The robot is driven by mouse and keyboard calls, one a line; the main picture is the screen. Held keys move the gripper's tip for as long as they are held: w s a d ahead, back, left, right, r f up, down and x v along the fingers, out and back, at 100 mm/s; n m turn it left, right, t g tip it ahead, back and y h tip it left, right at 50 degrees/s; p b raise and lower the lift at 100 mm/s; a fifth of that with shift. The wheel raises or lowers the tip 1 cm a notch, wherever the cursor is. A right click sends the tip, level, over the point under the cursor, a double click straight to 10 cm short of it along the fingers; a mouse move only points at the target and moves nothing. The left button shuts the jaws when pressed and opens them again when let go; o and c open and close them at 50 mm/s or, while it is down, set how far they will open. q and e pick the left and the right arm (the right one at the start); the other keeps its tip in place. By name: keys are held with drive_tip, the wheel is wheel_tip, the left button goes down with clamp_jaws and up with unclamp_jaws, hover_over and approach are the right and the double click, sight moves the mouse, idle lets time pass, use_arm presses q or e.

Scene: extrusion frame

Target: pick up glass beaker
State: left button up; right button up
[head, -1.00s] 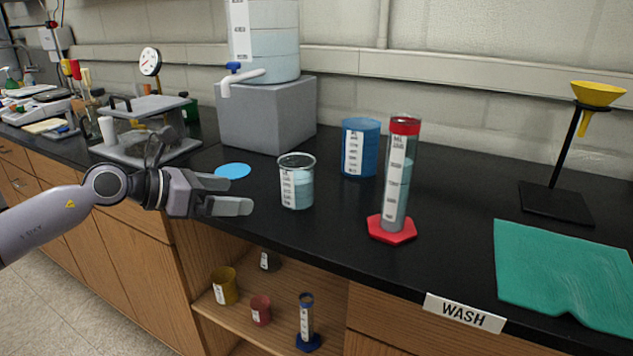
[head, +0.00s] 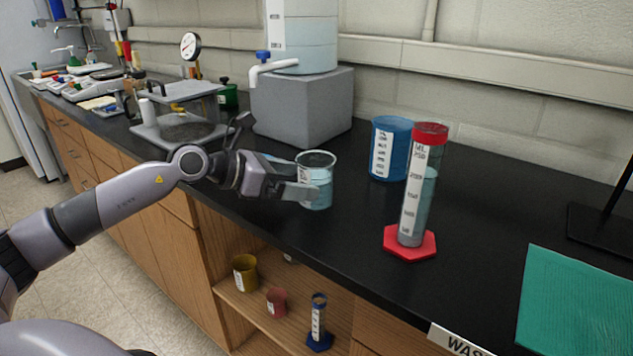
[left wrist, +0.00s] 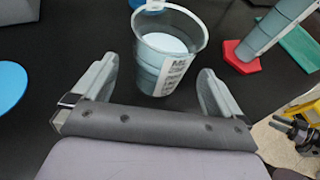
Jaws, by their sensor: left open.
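The glass beaker (head: 318,182) stands upright on the black counter, clear with pale blue liquid and a white scale label. In the left wrist view the beaker (left wrist: 168,55) is just ahead of my left gripper (left wrist: 158,85), roughly centred between its two fingers. The fingers are spread apart, with dark gaps between them and the beaker's sides. In the head view my left gripper (head: 302,182) overlaps the beaker's left side and hides part of it.
A graduated cylinder (head: 415,195) with red cap and base and a blue beaker (head: 390,148) stand to the right. A grey block (head: 300,108) bearing a spigot tank is behind. A green cloth (head: 575,300) lies at right. The front edge is close.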

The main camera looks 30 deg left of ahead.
sight(314, 184)
use_arm(q)
drive_tip(key=shift+f+p+x, duration=0.2)
drive_tip(key=shift+p+x, duration=0.15)
drive_tip(key=shift+x, duration=0.9)
drive_tip(key=shift+f+p+x, duration=0.15)
drive_tip(key=shift+p+x, duration=0.2)
drive_tip(key=shift+x, duration=0.95)
drive_tip(key=shift+s, duration=0.2)
drive_tip(key=c, duration=1.1)
drive_tip(key=shift+o, duration=0.2)
drive_tip(key=shift+r, duration=0.25)
wheel_tip(314, 184, up, 19)
drive_tip(key=shift+r, duration=0.25)
